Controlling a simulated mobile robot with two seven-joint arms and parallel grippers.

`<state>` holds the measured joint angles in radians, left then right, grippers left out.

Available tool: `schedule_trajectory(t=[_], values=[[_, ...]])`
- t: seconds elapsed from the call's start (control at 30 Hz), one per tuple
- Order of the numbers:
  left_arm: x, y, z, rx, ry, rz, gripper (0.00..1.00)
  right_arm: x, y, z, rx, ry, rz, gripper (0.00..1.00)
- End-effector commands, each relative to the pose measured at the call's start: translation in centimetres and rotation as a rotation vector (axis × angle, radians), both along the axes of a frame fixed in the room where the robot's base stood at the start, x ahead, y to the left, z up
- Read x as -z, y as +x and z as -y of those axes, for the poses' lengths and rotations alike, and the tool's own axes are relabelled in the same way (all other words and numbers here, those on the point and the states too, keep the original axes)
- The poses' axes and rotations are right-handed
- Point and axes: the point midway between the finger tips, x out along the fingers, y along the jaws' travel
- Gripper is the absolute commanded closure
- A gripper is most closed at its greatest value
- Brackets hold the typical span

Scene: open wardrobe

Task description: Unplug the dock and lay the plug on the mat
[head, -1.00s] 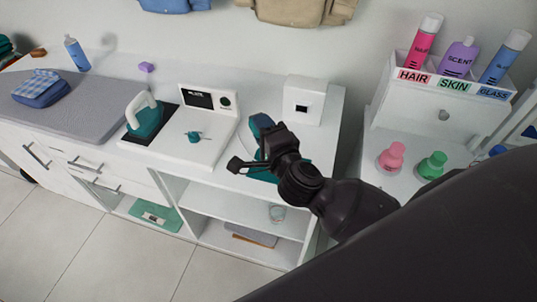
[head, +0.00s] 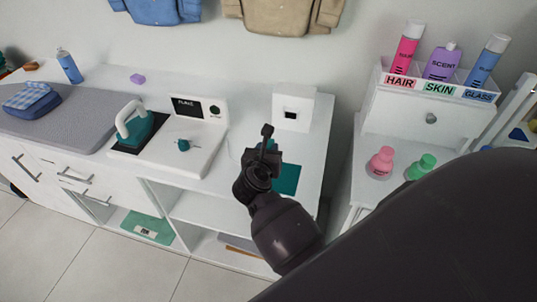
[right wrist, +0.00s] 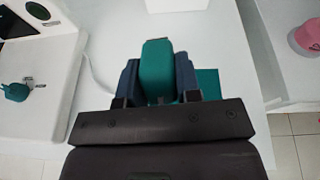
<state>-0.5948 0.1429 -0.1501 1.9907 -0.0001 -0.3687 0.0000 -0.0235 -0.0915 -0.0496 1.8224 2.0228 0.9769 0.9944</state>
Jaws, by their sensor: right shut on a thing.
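The white dock (head: 210,140) has a dark display and a teal knob (head: 183,145). The white socket box (head: 294,97) at the back of the counter shows a bare dark opening. My right gripper (head: 266,137) is shut on the teal plug (right wrist: 157,62), which sits between its two dark blue fingers in the right wrist view. My left gripper is not in view.
A thin pale cable (right wrist: 99,75) runs between dock and gripper. Pink (head: 381,162) and green (head: 421,167) bottles stand on the right-hand unit. Open shelves lie below the counter.

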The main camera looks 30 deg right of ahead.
Motion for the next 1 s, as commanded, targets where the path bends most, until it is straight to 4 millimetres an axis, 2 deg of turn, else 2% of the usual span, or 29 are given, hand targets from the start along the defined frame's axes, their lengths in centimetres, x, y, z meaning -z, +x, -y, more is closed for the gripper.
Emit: schedule_trajectory(t=[0.1,0.37,1.0], values=[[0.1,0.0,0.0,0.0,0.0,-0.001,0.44,0.9,-0.3,0.1,0.049,0.03,0.03,0.97],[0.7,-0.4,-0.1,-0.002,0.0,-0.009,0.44,1.6,-0.4,0.2,0.07,0.041,0.048,0.97],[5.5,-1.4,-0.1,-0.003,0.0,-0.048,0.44,6.2,-0.5,0.2,0.067,0.039,0.043,0.97]])
